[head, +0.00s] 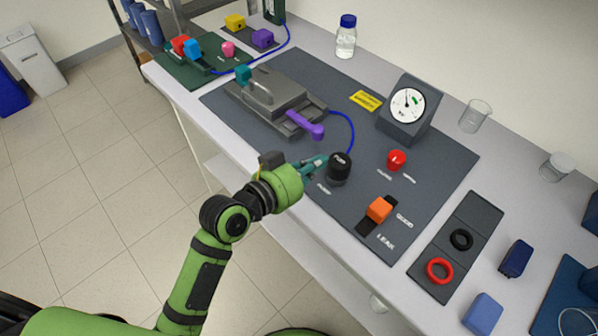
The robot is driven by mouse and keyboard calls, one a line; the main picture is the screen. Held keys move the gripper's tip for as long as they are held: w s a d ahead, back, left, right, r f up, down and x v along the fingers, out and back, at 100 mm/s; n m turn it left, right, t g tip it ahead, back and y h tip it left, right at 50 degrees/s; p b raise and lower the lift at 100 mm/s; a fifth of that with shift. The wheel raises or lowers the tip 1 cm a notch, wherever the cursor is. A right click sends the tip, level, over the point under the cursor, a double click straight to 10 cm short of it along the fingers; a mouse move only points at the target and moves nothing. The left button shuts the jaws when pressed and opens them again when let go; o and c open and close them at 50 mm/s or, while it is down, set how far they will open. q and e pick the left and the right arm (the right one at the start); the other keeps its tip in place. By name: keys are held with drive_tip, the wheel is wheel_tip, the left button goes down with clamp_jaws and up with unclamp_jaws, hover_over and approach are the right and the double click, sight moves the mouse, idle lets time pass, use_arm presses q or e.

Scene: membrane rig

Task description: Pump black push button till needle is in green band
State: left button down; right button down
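The black push button (340,167) stands upright on the dark grey rig mat (330,218), near the bench's front edge. My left gripper (319,162) reaches in from the left with teal fingers just beside the button's left side. Whether they touch it, and how far apart they are, I cannot tell. The gauge (407,106) stands at the back of the mat with a white dial. Its needle points roughly upward, and a small green band shows at the dial's upper right; the needle appears left of it. My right gripper is not in view.
A red knob (397,160) and an orange switch (379,209) stand right of the button. A grey clamp unit (270,98) with a purple lever (305,125) lies behind-left. A tray (462,238) holds black and red rings. Glassware stands along the back.

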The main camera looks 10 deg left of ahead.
use_arm(q)
drive_tip(key=shift+b+v, duration=0.4)
drive_tip(key=shift+v, duration=1.95)
